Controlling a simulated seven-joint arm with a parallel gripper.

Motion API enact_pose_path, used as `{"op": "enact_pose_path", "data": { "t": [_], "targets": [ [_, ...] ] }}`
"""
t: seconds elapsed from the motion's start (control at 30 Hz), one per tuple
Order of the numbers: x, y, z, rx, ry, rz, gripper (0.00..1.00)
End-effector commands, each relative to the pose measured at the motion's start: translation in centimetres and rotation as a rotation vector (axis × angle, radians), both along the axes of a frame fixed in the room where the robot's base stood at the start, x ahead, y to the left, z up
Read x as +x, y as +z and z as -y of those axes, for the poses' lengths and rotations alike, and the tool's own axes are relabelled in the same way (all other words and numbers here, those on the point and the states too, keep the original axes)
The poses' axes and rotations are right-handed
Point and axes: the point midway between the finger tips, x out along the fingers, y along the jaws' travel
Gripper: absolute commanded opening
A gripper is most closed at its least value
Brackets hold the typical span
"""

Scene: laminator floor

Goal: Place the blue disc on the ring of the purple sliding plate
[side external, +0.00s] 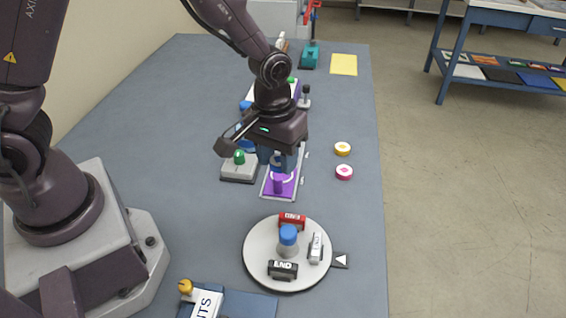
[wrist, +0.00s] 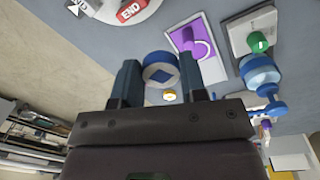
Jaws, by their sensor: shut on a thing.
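The blue disc (wrist: 160,72) has a white face with a blue diamond. It sits between the two fingers of my gripper (wrist: 160,84), which is shut on it; in the side view my gripper (side external: 278,163) hangs over the far part of the purple sliding plate. The purple sliding plate (side external: 289,188) lies in a pale frame, with an upright purple knob at its near end. Its white ring is partly hidden by my gripper in the side view. In the wrist view the purple plate (wrist: 186,42) and ring (wrist: 202,49) are right of the disc.
A grey box with a green knob (side external: 239,157) stands left of the plate. A round turntable (side external: 256,255) with several labelled blocks is nearer the camera. Blue pieces stand behind the green knob.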

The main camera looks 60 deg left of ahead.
Motion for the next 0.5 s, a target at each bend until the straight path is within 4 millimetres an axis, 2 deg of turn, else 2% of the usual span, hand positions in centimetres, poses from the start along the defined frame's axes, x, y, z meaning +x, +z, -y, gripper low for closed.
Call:
{"op": "enact_pose_path", "data": {
  "t": [0.1, 0.3, 0.4, 0.5],
  "targets": [
    [0.3, 1.2, -1.5, -0.001, -0.189, 0.004, 0.14],
    [0.7, 3.6, -4.5, 0.001, -0.419, 0.006, 0.14],
    [1.2, 4.9, -6.5, 0.0, -0.424, 0.005, 0.14],
    [1.2, 5.6, -7.5, -0.001, -0.39, 0.006, 0.14]
  ]
}}
